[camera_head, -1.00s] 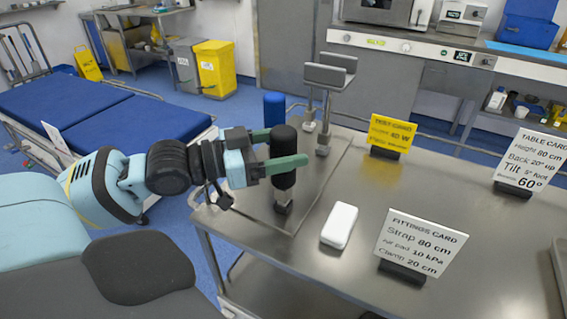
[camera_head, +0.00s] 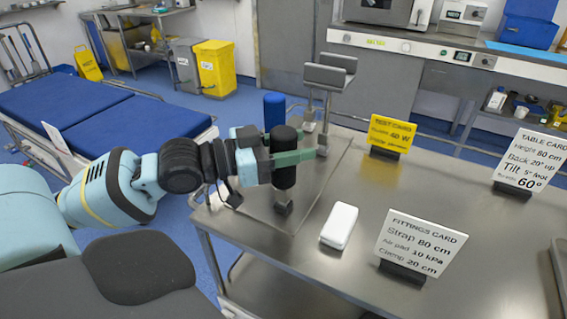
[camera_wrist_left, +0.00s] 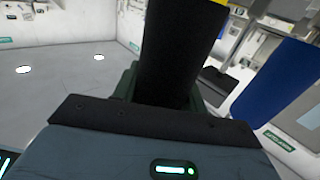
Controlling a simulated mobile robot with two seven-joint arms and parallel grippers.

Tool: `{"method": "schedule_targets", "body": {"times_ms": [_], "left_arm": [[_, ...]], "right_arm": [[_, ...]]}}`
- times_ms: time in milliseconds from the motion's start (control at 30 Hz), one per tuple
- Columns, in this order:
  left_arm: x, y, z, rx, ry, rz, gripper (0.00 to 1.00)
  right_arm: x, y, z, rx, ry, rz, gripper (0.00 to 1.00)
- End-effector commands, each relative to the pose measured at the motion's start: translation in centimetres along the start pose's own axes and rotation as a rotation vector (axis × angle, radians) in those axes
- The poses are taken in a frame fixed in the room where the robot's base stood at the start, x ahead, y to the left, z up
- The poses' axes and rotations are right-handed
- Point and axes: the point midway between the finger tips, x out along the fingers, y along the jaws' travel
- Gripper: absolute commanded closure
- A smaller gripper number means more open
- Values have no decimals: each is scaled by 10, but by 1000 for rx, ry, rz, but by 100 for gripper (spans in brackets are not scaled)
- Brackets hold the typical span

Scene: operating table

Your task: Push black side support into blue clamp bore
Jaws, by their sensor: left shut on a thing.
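The black side support (camera_head: 284,178) is a dark upright cylinder with a small metal fitting (camera_head: 283,208) at its lower end. My left gripper (camera_head: 298,156) is shut on it, with green fingers around its middle, above the near left part of the metal table. In the left wrist view the black support (camera_wrist_left: 178,50) rises between the fingers. A blue cylinder (camera_head: 273,108) stands just behind it, apart from it; it also shows at the right of the left wrist view (camera_wrist_left: 275,85). I cannot make out the blue clamp or its bore. My right gripper is not in view.
The metal table (camera_head: 330,275) holds a white block (camera_head: 339,226), a fittings card (camera_head: 420,245), a yellow test card (camera_head: 390,132) and a table card (camera_head: 525,160). Grey padded posts (camera_head: 328,75) stand behind the gripper. A blue bed (camera_head: 100,110) is at the left.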

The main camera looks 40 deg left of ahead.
Motion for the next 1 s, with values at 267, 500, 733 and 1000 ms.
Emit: {"method": "schedule_targets", "body": {"times_ms": [267, 500, 733, 1000], "left_arm": [[0, 0, -1, 1, 1, 0, 84], [0, 0, -27, 7, 6, 1, 84], [0, 0, -71, 6, 6, 0, 84], [0, 0, -99, 2, 2, -1, 84]], "right_arm": [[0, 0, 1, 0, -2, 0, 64], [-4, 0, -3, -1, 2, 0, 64], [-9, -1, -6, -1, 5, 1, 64], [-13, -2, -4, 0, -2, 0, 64]]}}
